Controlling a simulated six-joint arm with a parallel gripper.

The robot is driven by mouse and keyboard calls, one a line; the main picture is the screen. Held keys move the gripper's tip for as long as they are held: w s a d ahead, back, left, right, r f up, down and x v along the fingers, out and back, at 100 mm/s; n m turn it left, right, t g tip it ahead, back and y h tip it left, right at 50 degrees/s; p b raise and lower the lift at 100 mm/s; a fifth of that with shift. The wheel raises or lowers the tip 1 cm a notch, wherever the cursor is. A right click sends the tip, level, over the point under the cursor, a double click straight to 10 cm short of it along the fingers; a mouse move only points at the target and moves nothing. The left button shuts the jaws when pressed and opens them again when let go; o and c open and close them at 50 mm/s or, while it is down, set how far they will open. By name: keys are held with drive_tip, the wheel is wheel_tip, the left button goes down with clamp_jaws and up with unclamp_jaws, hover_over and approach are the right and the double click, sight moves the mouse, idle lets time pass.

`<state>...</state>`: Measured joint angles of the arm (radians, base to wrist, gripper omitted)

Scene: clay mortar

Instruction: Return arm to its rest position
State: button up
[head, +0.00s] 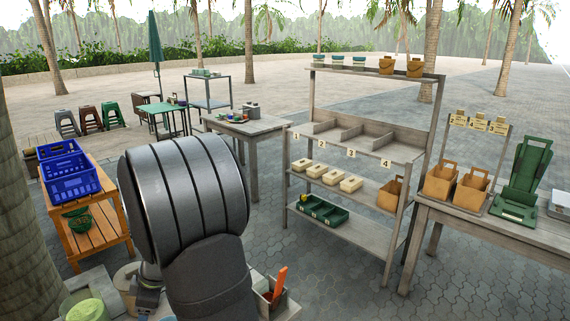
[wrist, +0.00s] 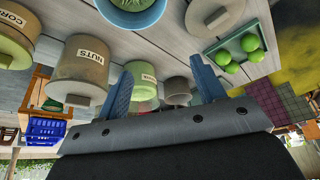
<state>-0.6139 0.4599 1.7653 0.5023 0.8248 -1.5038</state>
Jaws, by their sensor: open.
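My gripper (wrist: 161,70) shows in the wrist view, with its two blue fingers apart and nothing held between them. A green lidded jar and a small grey pot (wrist: 177,90) show beyond the gap between the fingers; I cannot tell how far off they are. In the head view my own thick grey arm fills the lower left middle and hides much of the worktop; the fingers cannot be made out there.
A green tray (wrist: 211,66) of green balls is right of the fingers. A box with an orange-handled tool (head: 276,285) stands close right of my arm. A numbered shelf rack (head: 394,150), a bench with blue crates (head: 73,183) and a right-hand table stand farther off, with paving between.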

drive_tip(key=w+a+r+m+t, duration=0.3)
drive_tip(key=w+a+r+m, duration=0.3)
drive_tip(key=w+a+m, duration=0.1)
drive_tip(key=shift+w+a+m+h, duration=0.35)
drive_tip(key=shift+a+m, duration=0.55)
drive_tip(key=shift+a, duration=0.15)
